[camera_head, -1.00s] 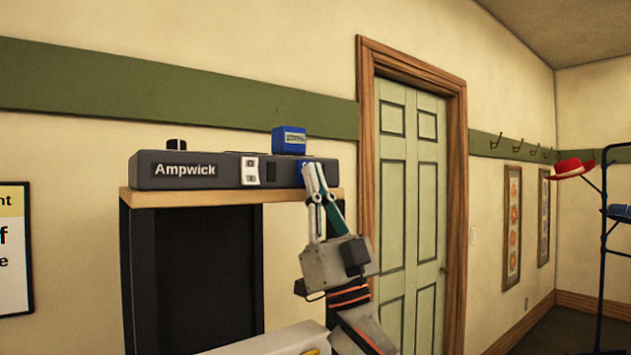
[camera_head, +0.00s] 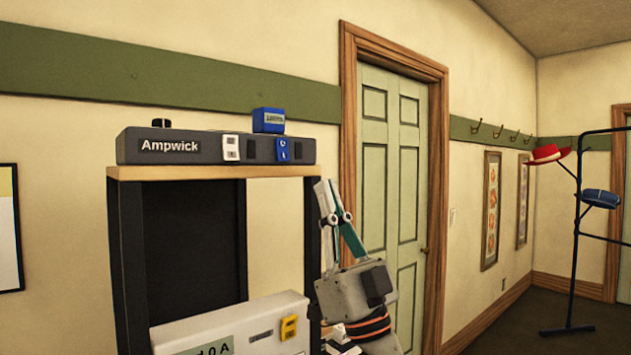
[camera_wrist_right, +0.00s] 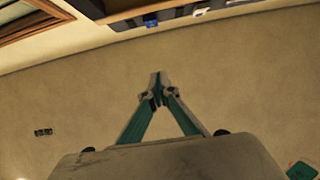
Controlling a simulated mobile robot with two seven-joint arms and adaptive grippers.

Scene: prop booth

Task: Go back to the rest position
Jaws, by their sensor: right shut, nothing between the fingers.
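My right gripper (camera_head: 324,190) is shut and empty in the head view. It stands to the right of the shelf stand and below the grey Ampwick unit (camera_head: 205,149), apart from both. In the right wrist view its fingertips (camera_wrist_right: 156,78) meet in front of a plain tan surface. The unit's front carries a white switch (camera_head: 231,147) and a blue switch (camera_head: 283,150). A blue box (camera_head: 268,120) sits on top of the unit. My left gripper is not in view.
The unit rests on a wooden shelf (camera_head: 222,172) over a dark stand. A white box (camera_head: 235,325) with a yellow switch (camera_head: 289,328) is low in front. A pale green door (camera_head: 390,190) is behind my right arm. A hat rack (camera_head: 575,240) stands at the right.

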